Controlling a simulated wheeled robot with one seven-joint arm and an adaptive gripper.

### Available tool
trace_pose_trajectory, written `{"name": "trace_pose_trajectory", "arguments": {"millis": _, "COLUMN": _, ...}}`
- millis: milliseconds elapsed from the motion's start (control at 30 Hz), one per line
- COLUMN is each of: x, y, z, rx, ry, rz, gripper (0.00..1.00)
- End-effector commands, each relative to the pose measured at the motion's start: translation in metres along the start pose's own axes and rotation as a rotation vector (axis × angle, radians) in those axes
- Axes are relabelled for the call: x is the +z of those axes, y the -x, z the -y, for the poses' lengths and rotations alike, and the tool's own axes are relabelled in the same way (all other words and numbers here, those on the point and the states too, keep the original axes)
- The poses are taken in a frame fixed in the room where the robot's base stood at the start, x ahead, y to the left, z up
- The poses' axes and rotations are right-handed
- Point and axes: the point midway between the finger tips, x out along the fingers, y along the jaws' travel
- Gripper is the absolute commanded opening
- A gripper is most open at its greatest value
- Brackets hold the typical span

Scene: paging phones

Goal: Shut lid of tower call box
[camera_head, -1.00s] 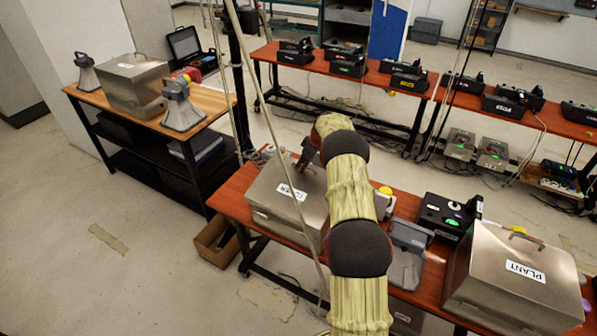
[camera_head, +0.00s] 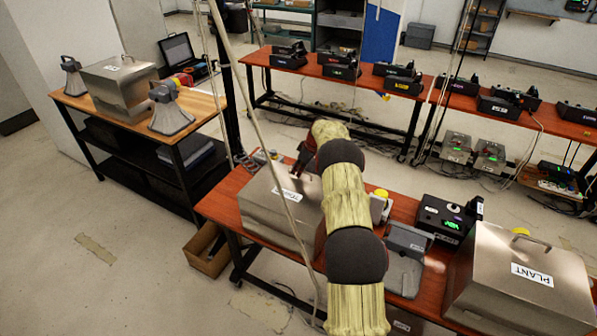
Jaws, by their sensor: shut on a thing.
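The tower call box (camera_head: 262,215) is a silver metal box with a white label, partly covered by my arm, on the near red-brown table. The label is only partly readable. Its lid (camera_head: 272,188) looks down, but I cannot tell whether it is fully closed. My gripper (camera_head: 298,172) is at the far upper edge of this lid, with dark fingers pointing down and left. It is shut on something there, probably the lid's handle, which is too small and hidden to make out.
A silver PLANT box (camera_head: 525,280) stands at the right end of the same table (camera_head: 225,190). A pole and cable cross in front. A cardboard box (camera_head: 210,250) sits on the floor at left.

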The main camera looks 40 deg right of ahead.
Motion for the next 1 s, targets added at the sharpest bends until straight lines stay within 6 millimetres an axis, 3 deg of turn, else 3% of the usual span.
{"name": "trace_pose_trajectory", "arguments": {"millis": 133, "x": 0.001, "y": -0.002, "z": -0.002, "rx": 0.005, "ry": -0.002, "rz": -0.001, "gripper": 0.00}}
{"name": "trace_pose_trajectory", "arguments": {"millis": 167, "x": 0.001, "y": -0.002, "z": -0.002, "rx": 0.005, "ry": -0.002, "rz": -0.001, "gripper": 0.10}}
{"name": "trace_pose_trajectory", "arguments": {"millis": 300, "x": 0.001, "y": -0.002, "z": -0.001, "rx": 0.003, "ry": -0.002, "rz": 0.000, "gripper": 0.17}}
{"name": "trace_pose_trajectory", "arguments": {"millis": 733, "x": 0.003, "y": -0.002, "z": 0.001, "rx": -0.002, "ry": -0.002, "rz": 0.003, "gripper": 0.17}}
{"name": "trace_pose_trajectory", "arguments": {"millis": 867, "x": 0.003, "y": 0.011, "z": 0.000, "rx": 0.000, "ry": -0.002, "rz": 0.002, "gripper": 0.17}}
{"name": "trace_pose_trajectory", "arguments": {"millis": 1000, "x": 0.001, "y": 0.039, "z": -0.001, "rx": 0.004, "ry": -0.002, "rz": 0.000, "gripper": 0.17}}
